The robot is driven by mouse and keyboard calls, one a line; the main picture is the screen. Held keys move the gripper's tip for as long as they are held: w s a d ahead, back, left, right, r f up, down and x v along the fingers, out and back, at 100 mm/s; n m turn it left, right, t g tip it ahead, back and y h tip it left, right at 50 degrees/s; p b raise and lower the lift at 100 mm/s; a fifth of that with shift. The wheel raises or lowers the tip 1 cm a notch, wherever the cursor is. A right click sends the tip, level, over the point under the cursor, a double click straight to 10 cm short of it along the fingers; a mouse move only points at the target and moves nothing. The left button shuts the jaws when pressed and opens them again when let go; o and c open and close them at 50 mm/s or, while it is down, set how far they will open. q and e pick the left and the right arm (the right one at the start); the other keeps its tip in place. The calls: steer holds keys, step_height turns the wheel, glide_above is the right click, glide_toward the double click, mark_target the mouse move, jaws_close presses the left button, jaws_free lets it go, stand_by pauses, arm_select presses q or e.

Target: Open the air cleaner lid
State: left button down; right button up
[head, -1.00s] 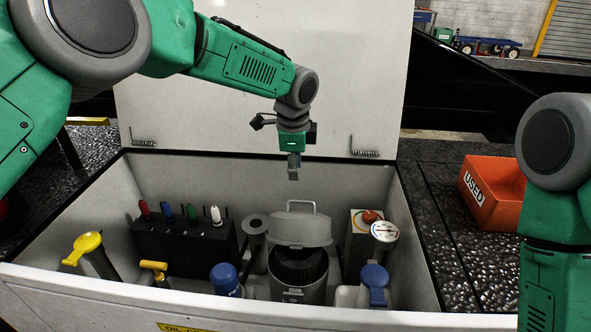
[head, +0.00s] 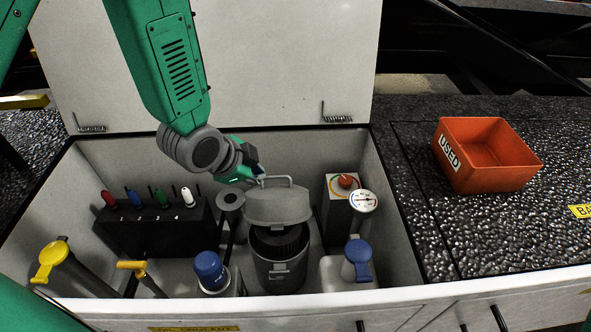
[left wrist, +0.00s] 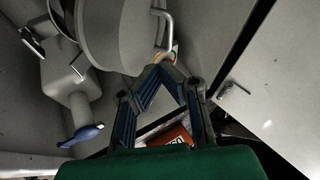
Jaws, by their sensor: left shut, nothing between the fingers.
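The air cleaner (head: 280,275) is a grey canister in the bay, with a dark ribbed filter showing at its top. Its grey lid (head: 277,207) stands tilted up at the back of the canister, with a bar handle (head: 277,181) on it. The lid also shows in the left wrist view (left wrist: 117,32), with the handle (left wrist: 166,28) at its edge. My left gripper (head: 259,172) is shut and empty just left of the handle. In the left wrist view its fingertips (left wrist: 165,58) are close to the handle's end; I cannot tell if they touch. My right gripper is out of view.
A black rack (head: 150,230) with coloured knobs stands left. A yellow cap (head: 52,258) and blue caps (head: 210,270) are along the front. A gauge (head: 363,202) and red-knob box (head: 344,183) stand right. An orange USED bin (head: 482,160) sits outside. The raised bay cover (head: 270,70) is behind.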

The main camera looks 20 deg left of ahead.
mark_target(277, 189)
arm_select(q)
steer(key=shift+d, duration=0.1)
steer(key=b+x, duration=0.1)
steer(key=x, duration=0.7)
steer(key=shift+w+f+b, duration=0.35)
steer(key=shift+f, duration=0.25)
steer(key=shift+w+d, duration=0.1)
steer(key=shift+w, duration=0.05)
steer(key=shift+d, duration=0.15)
